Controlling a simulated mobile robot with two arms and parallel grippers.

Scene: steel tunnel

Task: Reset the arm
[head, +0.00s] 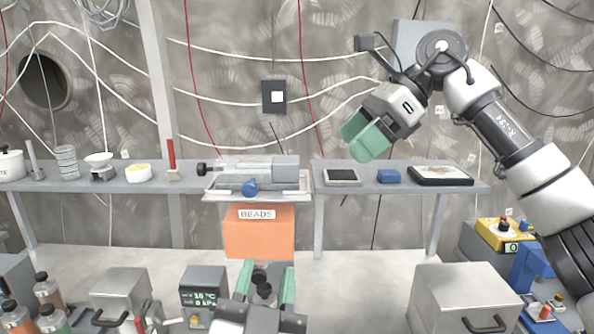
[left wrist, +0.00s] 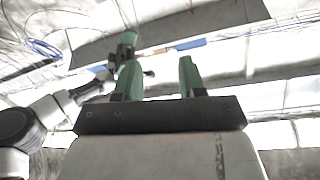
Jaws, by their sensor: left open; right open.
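My left gripper (head: 266,281) is low in the middle of the head view, above the lower bench. Its two green fingers stand apart, pointing up and away. In the left wrist view my left gripper (left wrist: 160,76) also shows its fingers apart with nothing between them. My right arm comes in from the right of the head view, raised above the shelf. My right gripper (head: 364,137) has its green fingers pointing down and left, in the air and touching nothing. The gap between them is hard to see from here. The right arm also shows at the left of the left wrist view.
A shelf holds a syringe-like device (head: 250,166) on a tray, a blue object (head: 389,176) and a dark tray (head: 441,176). An orange BEADS box (head: 259,233) stands below. A display box (head: 204,291) and a metal case (head: 466,297) flank my left gripper.

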